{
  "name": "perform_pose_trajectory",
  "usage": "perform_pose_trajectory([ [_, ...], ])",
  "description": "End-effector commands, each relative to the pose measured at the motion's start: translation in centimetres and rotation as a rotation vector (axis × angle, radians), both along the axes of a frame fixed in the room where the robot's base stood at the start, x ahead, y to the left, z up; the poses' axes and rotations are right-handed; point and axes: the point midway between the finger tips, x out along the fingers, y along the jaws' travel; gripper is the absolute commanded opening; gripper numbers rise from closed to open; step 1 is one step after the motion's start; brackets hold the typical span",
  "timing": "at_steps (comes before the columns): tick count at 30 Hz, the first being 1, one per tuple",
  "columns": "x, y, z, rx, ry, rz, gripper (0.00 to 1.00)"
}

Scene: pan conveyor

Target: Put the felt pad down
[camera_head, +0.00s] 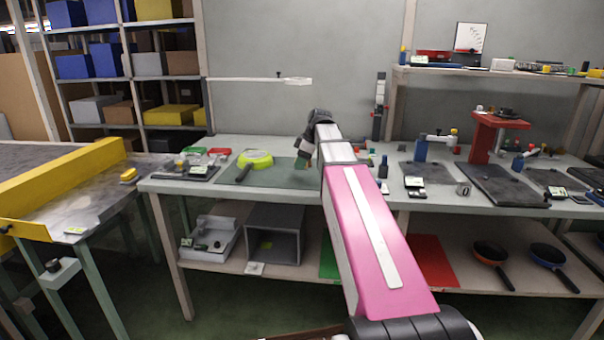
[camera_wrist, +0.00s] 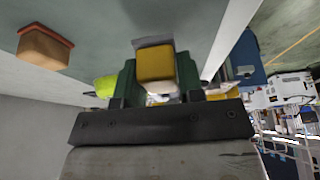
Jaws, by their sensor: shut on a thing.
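In the wrist view my gripper (camera_wrist: 157,85) is shut on a small yellow block with a grey layer along its far edge, which I take to be the felt pad (camera_wrist: 155,62). Dark green finger parts stand on both sides of it. In the head view my gripper (camera_head: 304,152) is over the right part of the green mat (camera_head: 285,178), partly hidden by my pink arm. I cannot tell there whether the pad touches the mat. A lime-green pan (camera_head: 255,158) lies on the mat to the left; lime green also shows in the wrist view (camera_wrist: 105,86).
A brown block with a red edge (camera_wrist: 45,47) shows in the wrist view. The worktable (camera_head: 225,193) carries small devices at left and a red stand (camera_head: 487,140) at right. The mat between pan and gripper is clear. Shelves stand behind left; a yellow-railed conveyor (camera_head: 70,178) is at left.

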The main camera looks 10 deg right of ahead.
Motion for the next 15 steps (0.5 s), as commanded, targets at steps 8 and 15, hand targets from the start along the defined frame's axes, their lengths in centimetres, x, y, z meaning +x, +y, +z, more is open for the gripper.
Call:
perform_pose_trajectory([
  [8,0.1,-0.4,-1.7,0.001,0.002,0.001,0.13],
  [15,0.1,-0.4,-4.3,0.000,0.001,0.000,0.13],
])
